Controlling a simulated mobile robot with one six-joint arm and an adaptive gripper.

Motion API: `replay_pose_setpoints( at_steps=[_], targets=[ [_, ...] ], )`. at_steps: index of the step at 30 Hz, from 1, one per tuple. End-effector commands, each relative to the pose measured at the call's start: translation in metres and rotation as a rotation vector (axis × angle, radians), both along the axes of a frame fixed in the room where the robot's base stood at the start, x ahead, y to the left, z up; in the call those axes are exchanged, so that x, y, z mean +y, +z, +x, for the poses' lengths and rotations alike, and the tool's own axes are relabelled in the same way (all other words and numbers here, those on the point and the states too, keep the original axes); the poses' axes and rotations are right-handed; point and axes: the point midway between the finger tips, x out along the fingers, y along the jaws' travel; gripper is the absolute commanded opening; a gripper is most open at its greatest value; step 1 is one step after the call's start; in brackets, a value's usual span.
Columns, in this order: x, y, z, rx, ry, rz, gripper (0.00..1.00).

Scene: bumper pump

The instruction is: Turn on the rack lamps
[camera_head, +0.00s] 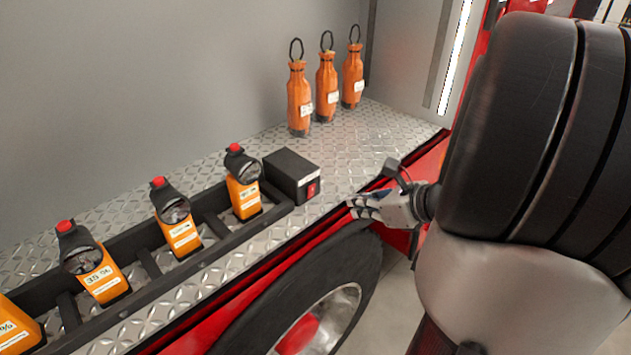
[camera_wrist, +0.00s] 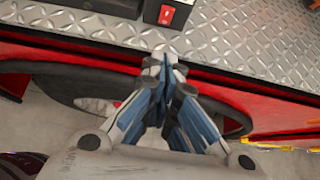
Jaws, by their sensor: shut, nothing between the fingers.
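A black switch box (camera_head: 291,174) sits on the diamond-plate shelf at the right end of the rack. Its red rocker switch (camera_head: 312,189) is on the front face and also shows in the wrist view (camera_wrist: 166,15). The black rack (camera_head: 150,262) holds several orange lamps, such as this lamp (camera_head: 244,187) nearest the box; no glow shows on them. My gripper (camera_head: 352,207) is shut and empty, to the right of and a little below the switch, apart from it. In the wrist view the fingertips (camera_wrist: 165,62) point toward the shelf edge below the switch.
Three orange bottles with black loops (camera_head: 326,87) stand farther back on the diamond-plate shelf (camera_head: 375,135). The shelf has a red front edge (camera_head: 265,262), with a truck wheel (camera_head: 315,300) below it. The shelf right of the box is clear.

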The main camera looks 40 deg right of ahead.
Motion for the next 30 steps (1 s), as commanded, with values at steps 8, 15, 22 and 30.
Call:
replay_pose_setpoints(
  at_steps=[8,15,22,30],
  targets=[
    [0.006,-0.039,0.049,0.002,0.006,0.003,0.00],
    [0.008,-0.042,0.087,0.001,0.005,-0.002,0.00],
    [0.008,-0.040,0.102,0.001,0.001,-0.001,0.00],
    [0.008,-0.040,0.102,0.001,-0.001,-0.001,0.00]
  ],
)
